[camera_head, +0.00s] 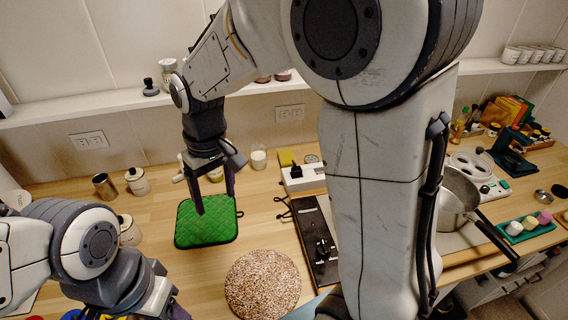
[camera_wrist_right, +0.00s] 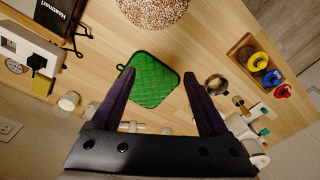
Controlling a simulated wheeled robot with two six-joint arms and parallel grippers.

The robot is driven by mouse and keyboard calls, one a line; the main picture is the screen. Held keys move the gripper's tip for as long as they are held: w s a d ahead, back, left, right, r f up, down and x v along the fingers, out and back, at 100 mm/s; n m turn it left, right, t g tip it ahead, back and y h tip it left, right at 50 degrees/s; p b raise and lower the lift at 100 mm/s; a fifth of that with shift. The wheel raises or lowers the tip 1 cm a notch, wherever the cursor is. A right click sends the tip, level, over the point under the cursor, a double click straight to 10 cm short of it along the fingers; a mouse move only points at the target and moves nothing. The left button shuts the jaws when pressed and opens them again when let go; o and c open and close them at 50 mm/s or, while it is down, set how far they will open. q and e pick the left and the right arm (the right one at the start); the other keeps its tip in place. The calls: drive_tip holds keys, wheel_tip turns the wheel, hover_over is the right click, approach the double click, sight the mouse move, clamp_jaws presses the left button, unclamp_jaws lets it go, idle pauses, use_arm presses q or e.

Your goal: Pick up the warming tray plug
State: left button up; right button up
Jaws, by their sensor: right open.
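A black plug (camera_head: 296,171) sits on the white power strip (camera_head: 305,184) at the back of the counter. It also shows in the right wrist view (camera_wrist_right: 37,62), at the left. The black warming tray (camera_head: 309,228) lies in front of the strip, partly hidden by my right arm. A dark cord loops beside the tray. My right gripper (camera_head: 215,197) is open and empty over the green quilted pad, left of the plug and apart from it; its fingers (camera_wrist_right: 158,80) also show in the right wrist view. My left gripper (camera_head: 172,311) is partly cut off at the bottom edge.
The green pad (camera_head: 205,226) and a round speckled mat (camera_head: 262,285) lie on the wooden counter. Metal and white canisters (camera_head: 137,181) stand at the left. A glass jar (camera_head: 258,157) stands near the wall. A saucepan (camera_head: 457,196) is at the right, behind my arm.

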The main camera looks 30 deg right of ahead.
drive_tip(key=w+d+f+m, duration=0.1)
drive_tip(key=w+d+m, duration=0.1)
drive_tip(key=w+d, duration=0.45)
drive_tip(key=m+p, duration=0.1)
drive_tip(key=m, duration=0.3)
hover_over(297, 168)
drive_tip(key=shift+h, duration=0.3)
drive_tip(key=f, duration=1)
drive_tip(key=shift+s+a+f, duration=0.1)
drive_tip(key=shift+s+a, duration=0.05)
drive_tip(key=shift+a, duration=0.15)
drive_tip(key=shift+f+p, duration=0.3)
drive_tip(key=shift+f, duration=0.4)
drive_tip(key=shift+f+p, duration=0.25)
drive_tip(key=shift+p, duration=0.05)
drive_tip(key=f, duration=0.1)
drive_tip(key=f+p, duration=0.2)
drive_tip(key=shift+d+f, duration=0.25)
drive_tip(key=shift+f, duration=0.55)
clamp_jaws()
